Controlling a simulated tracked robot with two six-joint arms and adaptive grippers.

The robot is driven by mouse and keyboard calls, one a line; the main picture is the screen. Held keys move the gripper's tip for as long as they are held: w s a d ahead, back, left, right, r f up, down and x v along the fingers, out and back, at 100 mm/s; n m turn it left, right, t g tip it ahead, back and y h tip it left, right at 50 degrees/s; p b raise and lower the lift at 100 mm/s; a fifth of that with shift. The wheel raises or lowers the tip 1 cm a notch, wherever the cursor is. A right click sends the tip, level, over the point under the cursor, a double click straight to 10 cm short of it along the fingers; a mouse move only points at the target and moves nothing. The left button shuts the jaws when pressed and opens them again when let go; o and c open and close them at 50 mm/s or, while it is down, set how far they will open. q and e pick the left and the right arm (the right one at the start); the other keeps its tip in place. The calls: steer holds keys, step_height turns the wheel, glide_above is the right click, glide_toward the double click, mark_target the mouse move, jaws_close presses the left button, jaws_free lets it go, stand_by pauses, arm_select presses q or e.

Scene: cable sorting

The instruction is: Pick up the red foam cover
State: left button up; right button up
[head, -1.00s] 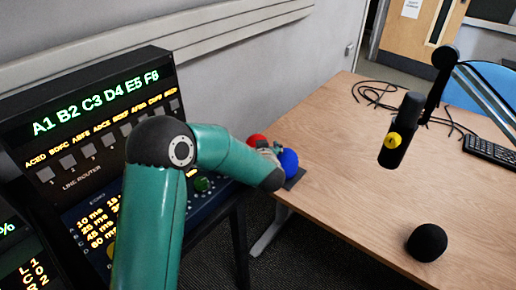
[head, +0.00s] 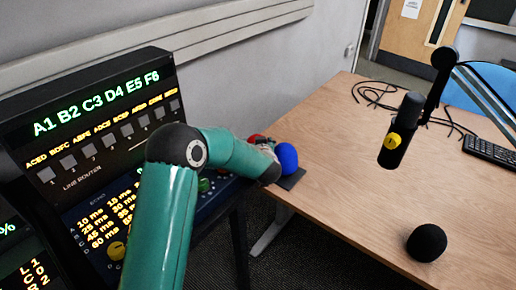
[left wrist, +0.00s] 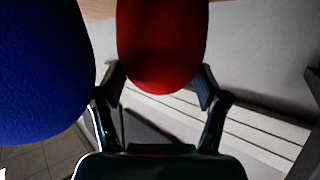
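The red foam cover (head: 257,138) stands at the table's left corner in the head view, mostly hidden behind my left arm. In the left wrist view the red foam cover (left wrist: 162,45) is large and lies between the fingertips of my left gripper (left wrist: 160,85). The fingers are spread, one on each side of it; I cannot tell whether they touch it. In the head view my left gripper (head: 268,146) is partly hidden by its own arm. The blue foam cover (head: 288,157) is close beside it, and also at the left in the left wrist view (left wrist: 40,70). My right gripper is not seen.
A black foam ball (head: 427,242) lies on the wooden table (head: 345,185). A microphone (head: 398,135) with a yellow spot hangs from a boom arm. Cables (head: 375,93) and a keyboard (head: 489,148) are further back. A lit console (head: 100,120) stands at the left.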

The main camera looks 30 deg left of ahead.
arm_select(q)
steer(key=shift+f, duration=0.2)
step_height(320, 180, up, 20)
steer(key=p, duration=0.5)
steer(key=shift+r, duration=0.15)
stand_by(0.3)
